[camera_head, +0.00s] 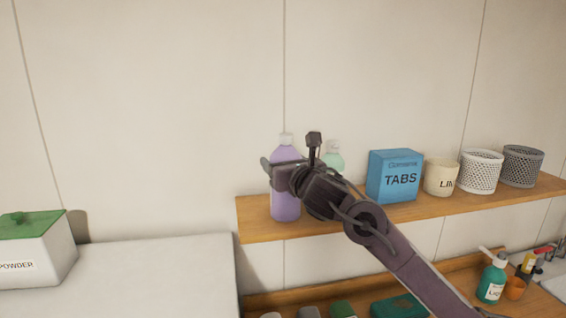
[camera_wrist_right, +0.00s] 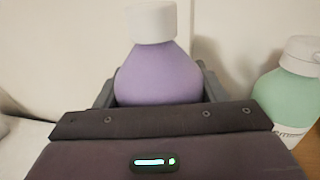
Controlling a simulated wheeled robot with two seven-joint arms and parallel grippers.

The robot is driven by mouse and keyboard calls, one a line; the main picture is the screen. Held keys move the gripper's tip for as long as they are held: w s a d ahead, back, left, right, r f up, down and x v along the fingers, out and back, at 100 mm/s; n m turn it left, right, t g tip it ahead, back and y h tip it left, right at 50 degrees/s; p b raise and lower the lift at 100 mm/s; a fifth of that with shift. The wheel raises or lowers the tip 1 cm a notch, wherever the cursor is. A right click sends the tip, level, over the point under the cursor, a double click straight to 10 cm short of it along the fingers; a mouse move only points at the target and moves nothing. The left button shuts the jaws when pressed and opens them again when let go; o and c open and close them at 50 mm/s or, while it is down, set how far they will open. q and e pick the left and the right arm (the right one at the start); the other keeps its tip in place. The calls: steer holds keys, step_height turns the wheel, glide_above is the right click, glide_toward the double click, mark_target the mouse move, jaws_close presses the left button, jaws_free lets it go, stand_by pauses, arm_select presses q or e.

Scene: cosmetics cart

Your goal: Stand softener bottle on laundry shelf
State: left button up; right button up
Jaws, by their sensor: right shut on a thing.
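The softener bottle, purple with a white cap (camera_head: 285,205), is upright at the left end of the wooden laundry shelf (camera_head: 330,222). Its base appears at the shelf's surface; I cannot tell whether it touches. My right gripper (camera_head: 280,172) is shut on the bottle's upper body. In the right wrist view the purple bottle (camera_wrist_right: 158,75) sits between the fingers, with its white cap above them. My arm hides part of the shelf and the bottle's right side. My left gripper is not in view.
A mint green bottle (camera_head: 333,158) stands just right of the purple one, also in the right wrist view (camera_wrist_right: 288,95). A blue TABS box (camera_head: 395,177), a cream pot (camera_head: 441,177) and two baskets (camera_head: 481,171) stand further right. A powder box (camera_head: 35,250) is at far left.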

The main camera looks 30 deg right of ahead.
steer(key=o, duration=1.4)
steer(key=shift+s+a+b, duration=0.2)
steer(key=shift+s+b, duration=0.6)
steer(key=shift+s, duration=2.25)
steer(key=shift+s+a+b, duration=0.15)
steer(key=shift+s+b, duration=0.6)
steer(key=shift+s, duration=2.25)
